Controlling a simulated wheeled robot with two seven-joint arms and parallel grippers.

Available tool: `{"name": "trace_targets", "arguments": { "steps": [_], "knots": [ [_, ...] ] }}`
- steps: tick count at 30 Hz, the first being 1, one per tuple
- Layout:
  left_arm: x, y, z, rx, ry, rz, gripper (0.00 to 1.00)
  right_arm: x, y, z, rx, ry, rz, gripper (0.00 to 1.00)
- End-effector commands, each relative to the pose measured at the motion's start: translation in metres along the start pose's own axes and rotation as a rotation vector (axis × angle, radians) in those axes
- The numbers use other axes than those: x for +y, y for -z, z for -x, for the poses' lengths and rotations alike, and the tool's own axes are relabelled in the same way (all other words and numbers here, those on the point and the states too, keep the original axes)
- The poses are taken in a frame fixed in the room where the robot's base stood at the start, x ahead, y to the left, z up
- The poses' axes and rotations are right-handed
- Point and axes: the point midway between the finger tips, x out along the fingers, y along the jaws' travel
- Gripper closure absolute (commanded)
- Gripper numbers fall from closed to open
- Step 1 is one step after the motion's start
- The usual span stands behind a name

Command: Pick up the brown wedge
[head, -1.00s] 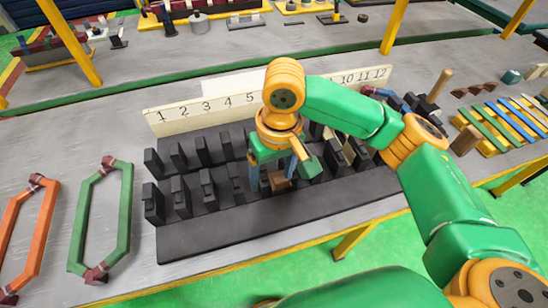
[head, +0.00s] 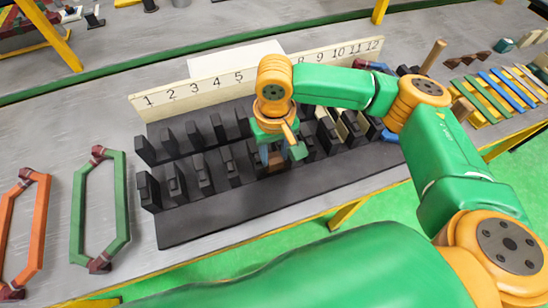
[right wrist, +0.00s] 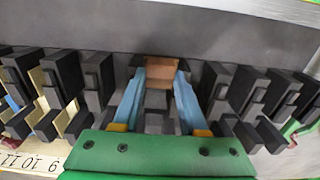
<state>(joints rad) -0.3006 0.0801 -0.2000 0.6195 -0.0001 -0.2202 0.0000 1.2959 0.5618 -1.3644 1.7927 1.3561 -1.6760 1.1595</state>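The brown wedge (right wrist: 185,88) is a small brown block between the two blue fingers of my right gripper in the right wrist view. My right gripper (right wrist: 160,82) points down among the black posts of the stator rack, with its fingers closed against both sides of the wedge. In the head view the right gripper (head: 274,158) is over the middle of the rack, and only a little brown shows between its fingers. The wedge's lower part is hidden. My left gripper is not in view.
The black rack (head: 200,225) has two rows of upright posts close on both sides of the gripper. A numbered cream board (head: 180,92) stands behind it. Orange (head: 22,235) and green (head: 78,215) coil frames lie at left. Coloured strips (head: 495,90) lie at right.

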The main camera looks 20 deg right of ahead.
Motion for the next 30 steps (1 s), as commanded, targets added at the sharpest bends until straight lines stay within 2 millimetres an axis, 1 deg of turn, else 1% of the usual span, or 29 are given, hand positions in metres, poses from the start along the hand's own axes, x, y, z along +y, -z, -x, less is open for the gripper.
{"name": "trace_targets", "arguments": {
  "steps": [1, 2, 3, 4, 11, 14, 17, 19, 20, 23, 25, 26, 27, 30],
  "knots": [
    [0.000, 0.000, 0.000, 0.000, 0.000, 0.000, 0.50, 0.000, 0.000, 0.000, 0.000, 0.000, 0.000, 0.79],
    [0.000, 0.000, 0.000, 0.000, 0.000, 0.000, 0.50, 0.000, 0.000, 0.000, 0.000, 0.000, 0.000, 0.87],
    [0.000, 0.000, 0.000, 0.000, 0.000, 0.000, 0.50, 0.000, 0.000, 0.000, 0.000, 0.000, 0.000, 0.98],
    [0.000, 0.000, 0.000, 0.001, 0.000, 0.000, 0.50, 0.000, 0.000, 0.000, 0.000, 0.000, 0.000, 1.00],
    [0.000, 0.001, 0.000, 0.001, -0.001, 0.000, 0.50, 0.000, 0.000, 0.001, 0.000, 0.000, 0.001, 1.00],
    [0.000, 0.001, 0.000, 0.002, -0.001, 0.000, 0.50, -0.001, 0.000, 0.005, 0.001, 0.002, 0.000, 1.00],
    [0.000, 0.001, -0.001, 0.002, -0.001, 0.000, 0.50, -0.001, 0.001, 0.019, 0.003, 0.002, 0.000, 1.00],
    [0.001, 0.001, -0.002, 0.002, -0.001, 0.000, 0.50, -0.001, 0.000, 0.034, 0.005, 0.002, 0.003, 1.00],
    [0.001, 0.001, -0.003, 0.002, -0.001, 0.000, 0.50, -0.004, -0.006, 0.039, 0.004, 0.004, 0.006, 1.00],
    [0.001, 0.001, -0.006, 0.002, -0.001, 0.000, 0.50, -0.011, -0.028, 0.066, 0.007, 0.003, 0.010, 1.00],
    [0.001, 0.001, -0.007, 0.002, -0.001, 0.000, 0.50, -0.016, -0.044, 0.087, 0.009, 0.002, 0.010, 1.00],
    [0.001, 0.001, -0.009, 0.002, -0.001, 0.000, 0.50, -0.018, -0.052, 0.094, 0.009, 0.000, 0.012, 1.00],
    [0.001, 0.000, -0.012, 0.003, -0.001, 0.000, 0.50, -0.023, -0.066, 0.097, 0.008, 0.000, 0.014, 1.00],
    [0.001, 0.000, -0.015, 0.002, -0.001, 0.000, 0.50, -0.032, -0.093, 0.111, 0.010, -0.003, 0.014, 1.00]
  ]
}}
